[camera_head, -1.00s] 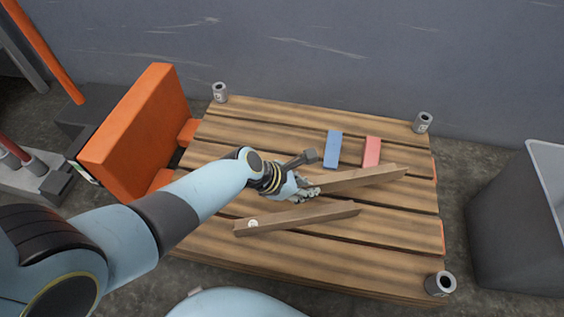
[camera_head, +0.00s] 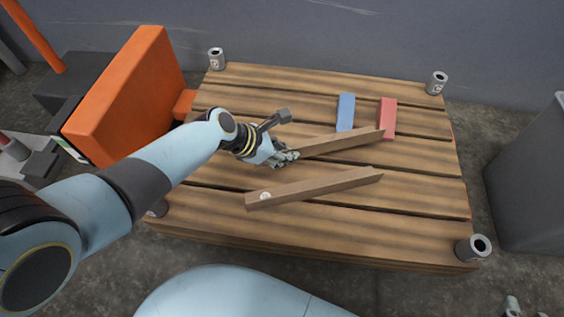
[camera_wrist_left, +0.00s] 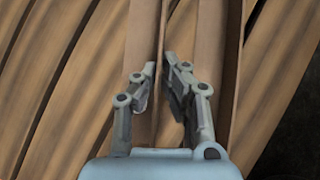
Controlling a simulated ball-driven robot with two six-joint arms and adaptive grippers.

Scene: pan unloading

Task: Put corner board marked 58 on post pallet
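The post pallet (camera_head: 330,237) is a wooden slatted deck with short grey hollow posts at its corners. Two long brown corner boards lie on it. The front board (camera_head: 325,187) has a white round mark near its left end, too small to read. The back board (camera_head: 345,142) shows no readable mark. My left gripper (camera_head: 290,157) is at the back board's left end. In the left wrist view its fingertips (camera_wrist_left: 161,68) sit close together on either side of a thin board edge (camera_wrist_left: 161,30); contact is unclear. Part of my right gripper (camera_head: 526,310) seems to show at the bottom right.
A blue block (camera_head: 346,112) and a red block (camera_head: 388,117) lie at the pallet's back. An orange seat-like object (camera_head: 125,95) stands left of the pallet. A grey bin (camera_head: 530,180) stands on the right. The pallet's front slats are clear.

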